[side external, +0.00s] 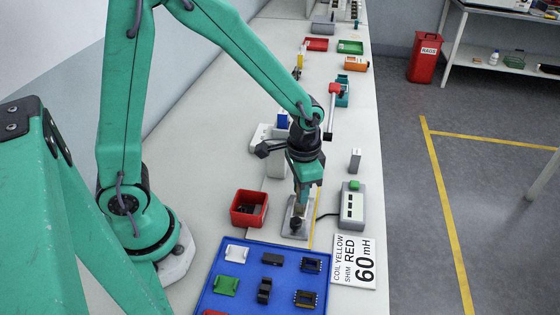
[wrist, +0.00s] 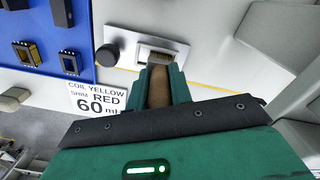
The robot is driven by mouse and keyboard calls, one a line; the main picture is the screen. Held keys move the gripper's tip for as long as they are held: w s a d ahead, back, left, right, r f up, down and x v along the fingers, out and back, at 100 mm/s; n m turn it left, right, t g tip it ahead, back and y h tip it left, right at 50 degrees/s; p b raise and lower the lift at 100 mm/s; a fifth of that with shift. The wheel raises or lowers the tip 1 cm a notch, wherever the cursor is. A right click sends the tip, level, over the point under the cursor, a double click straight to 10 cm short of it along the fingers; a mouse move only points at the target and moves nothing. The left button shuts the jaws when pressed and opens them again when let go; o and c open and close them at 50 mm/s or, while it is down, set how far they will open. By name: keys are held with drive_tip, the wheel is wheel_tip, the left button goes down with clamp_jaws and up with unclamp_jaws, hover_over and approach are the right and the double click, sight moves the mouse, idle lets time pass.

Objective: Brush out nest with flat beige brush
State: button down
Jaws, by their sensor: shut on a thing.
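The nest is a small light-grey fixture plate (side external: 286,228) on the bench, with a dark round knob at its front end. In the wrist view the nest (wrist: 122,38) shows a raised frame around a recess. My gripper (side external: 302,188) points down over the nest and is shut on the flat beige brush (side external: 299,208). In the wrist view my gripper (wrist: 160,82) holds the brown handle (wrist: 159,90) between its fingers, and the brush head reaches the nest's frame. Whether the bristles touch the recess floor I cannot tell.
A blue tray (side external: 235,301) with several coil parts lies in front. A red bin (side external: 236,219) stands left of the nest. A grey box with a green button (side external: 352,210) and a COIL YELLOW sign (side external: 342,280) are to the right. More bins stand farther back.

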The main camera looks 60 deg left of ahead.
drive_tip(key=shift+r, duration=4.5)
drive_tip(key=shift+r, duration=0.1)
